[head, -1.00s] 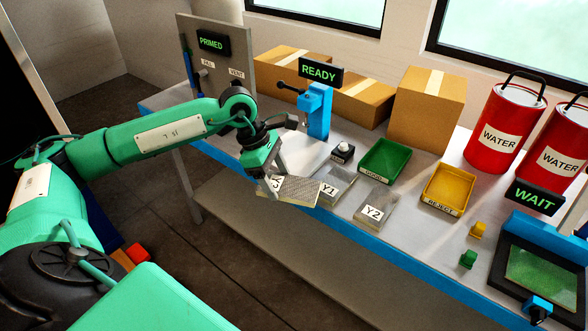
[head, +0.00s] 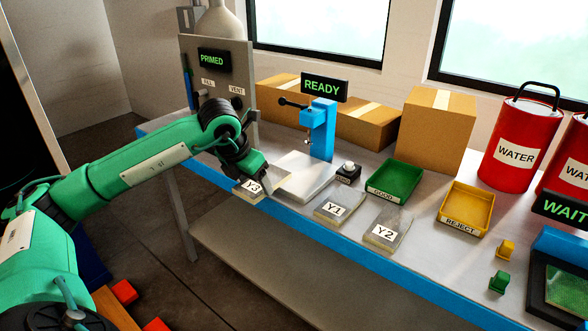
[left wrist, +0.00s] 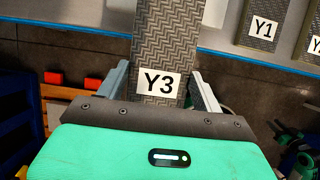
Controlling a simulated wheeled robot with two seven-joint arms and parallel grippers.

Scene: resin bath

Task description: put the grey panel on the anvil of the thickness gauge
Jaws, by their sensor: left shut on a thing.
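The grey panel (left wrist: 165,45), marked Y3 and with a zigzag weave, is between the fingers of my left gripper (left wrist: 160,68) in the left wrist view. In the head view my left gripper (head: 252,172) is shut on this panel (head: 271,188) near the table's front edge. The gripper and arm hide part of it. The thickness gauge (head: 320,132) is a blue stand with a READY display, behind and right of the panel. A pale plate (head: 309,170) lies at its foot. I cannot tell the anvil apart clearly. My right gripper is not in view.
Panels Y1 (head: 339,206) and Y2 (head: 388,229) lie along the front of the table. A small dark button box (head: 347,174), a green tray (head: 394,181) and a yellow tray (head: 467,209) stand right of the gauge. A grey PRIMED board (head: 220,75) stands at left.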

